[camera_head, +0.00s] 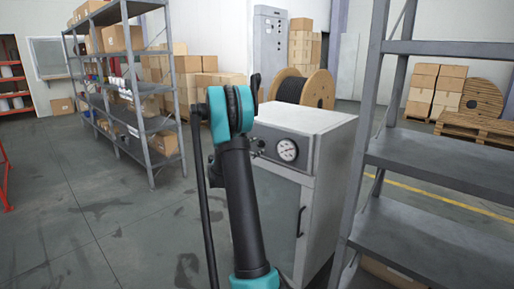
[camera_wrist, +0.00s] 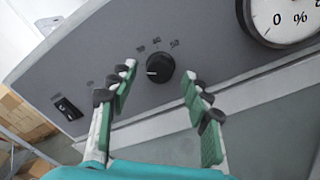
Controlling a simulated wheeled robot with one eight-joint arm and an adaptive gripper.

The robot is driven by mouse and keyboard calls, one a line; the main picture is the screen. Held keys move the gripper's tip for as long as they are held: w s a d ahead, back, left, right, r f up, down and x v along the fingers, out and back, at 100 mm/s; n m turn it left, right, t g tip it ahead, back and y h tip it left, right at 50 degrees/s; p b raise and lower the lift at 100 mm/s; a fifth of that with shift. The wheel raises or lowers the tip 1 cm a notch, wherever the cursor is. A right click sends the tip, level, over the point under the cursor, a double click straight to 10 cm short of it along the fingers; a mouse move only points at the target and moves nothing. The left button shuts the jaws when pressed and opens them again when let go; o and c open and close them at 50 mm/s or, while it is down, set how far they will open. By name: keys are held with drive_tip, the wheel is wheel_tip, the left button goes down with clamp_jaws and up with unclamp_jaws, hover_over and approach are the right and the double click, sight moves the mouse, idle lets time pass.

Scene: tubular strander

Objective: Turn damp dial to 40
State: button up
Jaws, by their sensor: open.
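The damp dial appears to be the black round knob (camera_wrist: 160,67) on the grey panel in the wrist view. A round white gauge with a percent sign (camera_wrist: 290,18) is at the upper right of the panel. In the head view the gauge (camera_head: 288,150) sits on the grey cabinet (camera_head: 303,125); my arm hides most of the panel's left part, and my gripper is not clear there.
A black switch (camera_wrist: 67,108) is on the panel's left. In the head view, a grey metal shelf (camera_head: 440,165) stands close on the cabinet's right. A loaded shelf rack (camera_head: 130,95) stands at the left, with open floor (camera_head: 110,230) before it.

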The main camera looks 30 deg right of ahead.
drive_tip(key=shift+w+d, duration=0.2)
drive_tip(key=shift+d, duration=0.3)
clamp_jaws()
